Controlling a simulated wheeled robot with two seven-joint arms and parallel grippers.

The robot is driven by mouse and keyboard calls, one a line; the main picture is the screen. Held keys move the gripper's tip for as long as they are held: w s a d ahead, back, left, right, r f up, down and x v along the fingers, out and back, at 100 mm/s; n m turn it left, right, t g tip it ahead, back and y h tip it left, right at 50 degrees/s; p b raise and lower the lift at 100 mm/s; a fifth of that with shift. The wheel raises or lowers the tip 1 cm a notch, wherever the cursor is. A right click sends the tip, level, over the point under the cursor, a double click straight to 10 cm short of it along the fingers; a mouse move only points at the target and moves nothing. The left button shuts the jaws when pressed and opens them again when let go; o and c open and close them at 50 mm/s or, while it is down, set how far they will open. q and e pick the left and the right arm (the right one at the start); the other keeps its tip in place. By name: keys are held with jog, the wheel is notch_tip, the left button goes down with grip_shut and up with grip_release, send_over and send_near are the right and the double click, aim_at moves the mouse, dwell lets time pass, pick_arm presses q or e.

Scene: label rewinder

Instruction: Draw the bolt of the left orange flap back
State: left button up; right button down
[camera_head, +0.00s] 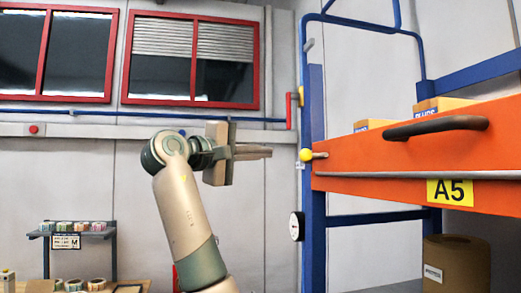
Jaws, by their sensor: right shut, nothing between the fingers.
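One orange flap (400,160) is in view at the right, with a dark bar handle (437,127) and a yellow "A5" label (450,192). A bolt with a yellow round knob (305,155) sits at its left end, by the blue post (314,220). I cannot tell how far the bolt is drawn. My right gripper (268,152) is shut and empty, its fingers pointing right towards the knob. In the picture a gap shows between fingertips and knob; the depth between them is unclear. My left gripper is not in view.
Cardboard boxes (440,105) stand behind the flap, and a brown roll (455,262) stands below it. A small rack of label rolls (80,227) stands lower left. Red-framed windows (127,55) are in the back wall.

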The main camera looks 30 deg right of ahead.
aim_at(305, 154)
jog(key=s+d+p, duration=0.1)
jog(key=d+p, duration=0.5)
jog(key=d, duration=0.1)
jog(key=shift+s+d+f+p, duration=0.2)
jog(key=shift+s+d+p, duration=0.05)
jog(key=shift+s+p, duration=0.1)
jog(key=shift+a, duration=0.1)
jog(key=s+b, duration=0.2)
jog(key=s+a+b, duration=0.1)
jog(key=s+b, duration=0.1)
jog(key=shift+s+f+b, duration=0.1)
jog(key=shift+f+b, duration=0.05)
jog(key=shift+b, duration=0.15)
jog(key=shift+s+a, duration=0.1)
jog(key=shift+s, duration=0.2)
jog(key=shift+w, duration=0.15)
